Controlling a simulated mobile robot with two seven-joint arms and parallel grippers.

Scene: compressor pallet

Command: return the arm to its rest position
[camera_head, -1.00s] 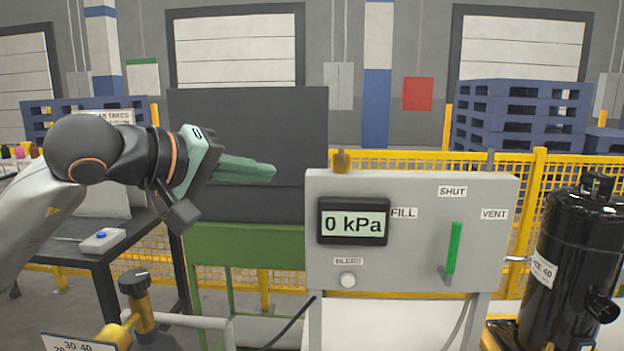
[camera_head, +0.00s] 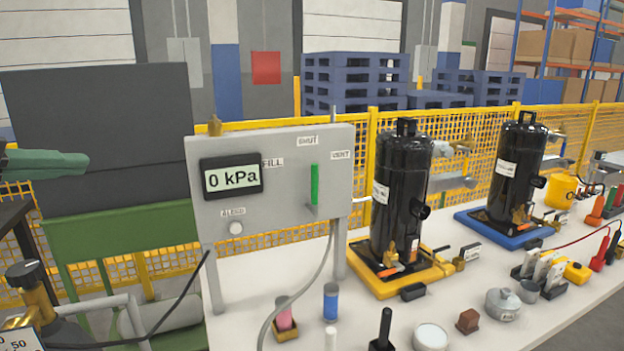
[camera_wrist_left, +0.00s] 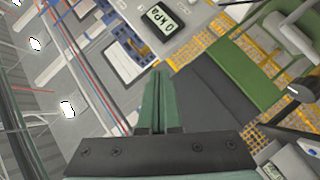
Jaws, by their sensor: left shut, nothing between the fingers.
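My left gripper (camera_head: 45,163) shows at the left edge of the head view as green fingers, in front of the dark panel. Its fingers are together and hold nothing. In the left wrist view the same gripper (camera_wrist_left: 158,100) is shut, its two green fingers side by side. It hangs in free air, apart from the grey gauge box (camera_head: 330,200), which stands to its right in the head view. The rest of the left arm is outside the head view. My right gripper is not in view.
The box's display (camera_head: 231,176) reads 0 kPa, and its green lever (camera_head: 315,184) stands upright. Two black compressors (camera_head: 400,195) stand on the white table (camera_head: 262,268) among small parts. A yellow mesh fence (camera_head: 470,140) runs behind. A valve (camera_head: 30,280) is at lower left.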

